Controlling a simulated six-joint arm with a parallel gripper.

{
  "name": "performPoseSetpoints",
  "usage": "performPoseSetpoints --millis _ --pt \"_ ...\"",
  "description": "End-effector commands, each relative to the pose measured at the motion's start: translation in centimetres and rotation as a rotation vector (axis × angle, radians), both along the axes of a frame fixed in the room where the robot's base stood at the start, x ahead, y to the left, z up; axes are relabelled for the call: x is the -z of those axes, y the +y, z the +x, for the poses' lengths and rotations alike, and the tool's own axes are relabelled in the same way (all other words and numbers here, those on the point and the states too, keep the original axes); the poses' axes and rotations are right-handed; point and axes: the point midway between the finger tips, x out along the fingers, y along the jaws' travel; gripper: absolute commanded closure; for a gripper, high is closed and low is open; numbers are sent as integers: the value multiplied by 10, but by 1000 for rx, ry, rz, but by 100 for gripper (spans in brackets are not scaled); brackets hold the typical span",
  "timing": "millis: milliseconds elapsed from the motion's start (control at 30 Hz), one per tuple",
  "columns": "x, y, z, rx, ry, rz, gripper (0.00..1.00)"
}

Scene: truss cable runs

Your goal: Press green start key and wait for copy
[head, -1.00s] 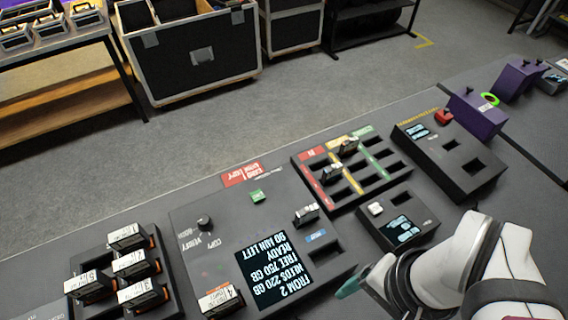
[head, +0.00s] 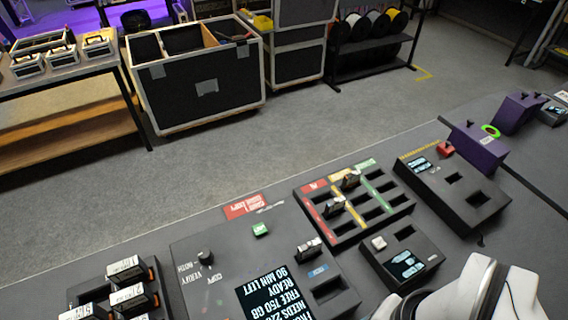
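The green start key (head: 261,229) is a small raised square on the dark copy station panel (head: 226,252), seen in the head view. The station's screen (head: 273,301) shows upside-down text with "READY", "FREE 750 GB" and "90 MIN LEFT"; its lower part is cut off by the frame. A knob (head: 205,257) marked COPY, VERIFY and BOTH sits left of the screen. A card (head: 309,248) stands in a slot right of the key. My white arm enters at the lower right, apart from the key; its gripper end is below the frame.
A slotted tray (head: 400,207) with red, yellow and green strips holds two cards. A small device (head: 424,252) with a white button and a larger box with a red button (head: 446,149) stand to the right. Labelled cards (head: 128,270) fill a rack at lower left.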

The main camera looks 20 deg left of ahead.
Motion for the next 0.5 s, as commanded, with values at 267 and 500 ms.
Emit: performPoseSetpoints --millis 267,500 --pt "0 0 0 0 0 0 93" --pt "0 0 0 0 0 0 100"
